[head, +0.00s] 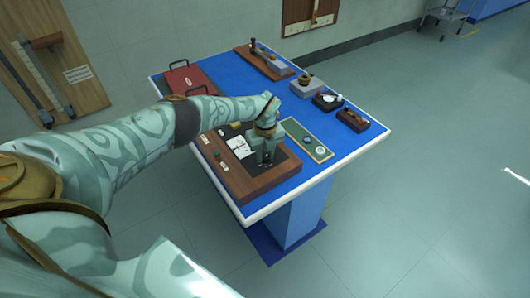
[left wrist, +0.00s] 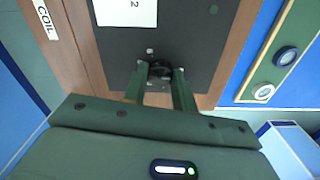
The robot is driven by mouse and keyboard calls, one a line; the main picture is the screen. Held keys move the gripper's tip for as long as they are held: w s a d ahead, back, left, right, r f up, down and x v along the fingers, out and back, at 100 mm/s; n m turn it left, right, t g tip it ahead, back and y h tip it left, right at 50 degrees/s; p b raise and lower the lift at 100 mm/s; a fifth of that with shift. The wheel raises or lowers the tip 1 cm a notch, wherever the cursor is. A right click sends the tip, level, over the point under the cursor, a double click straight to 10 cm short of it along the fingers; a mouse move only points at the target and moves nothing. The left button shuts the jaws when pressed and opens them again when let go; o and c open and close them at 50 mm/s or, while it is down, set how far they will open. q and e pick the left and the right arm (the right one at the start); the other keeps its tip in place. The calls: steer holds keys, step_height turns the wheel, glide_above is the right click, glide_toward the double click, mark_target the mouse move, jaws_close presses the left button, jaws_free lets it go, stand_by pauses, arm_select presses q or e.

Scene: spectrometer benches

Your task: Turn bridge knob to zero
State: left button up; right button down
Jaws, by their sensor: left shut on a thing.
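The bridge is a brown wooden-framed box (head: 233,180) with a dark top panel, on the blue table. A white meter face (head: 240,146) with markings sits on its panel; part of a white card (left wrist: 126,12) shows in the left wrist view. My left gripper (head: 264,160) reaches down over the panel's right part. In the left wrist view its two fingers (left wrist: 160,76) are shut on a small black knob (left wrist: 159,67). The knob's pointer and scale cannot be read, and the gripper hides the knob in the head view. My right gripper is not in view.
A green panel (head: 306,140) with round dials lies just right of the bridge. A red case (head: 187,79) lies at the table's back left. Several small instruments, including a grey box (head: 307,86), stand along the far side. The blue table (head: 345,148) is bare at its right front.

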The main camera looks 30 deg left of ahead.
mark_target(265, 155)
arm_select(q)
steer(key=shift+w, duration=0.1)
steer(key=o, duration=1)
steer(key=shift+r, duration=0.1)
step_height(265, 155, up, 6)
steer(key=p, duration=0.3)
steer(key=shift+r, duration=0.15)
step_height(265, 155, up, 10)
steer(key=p, duration=0.1)
steer(key=shift+p, duration=0.4)
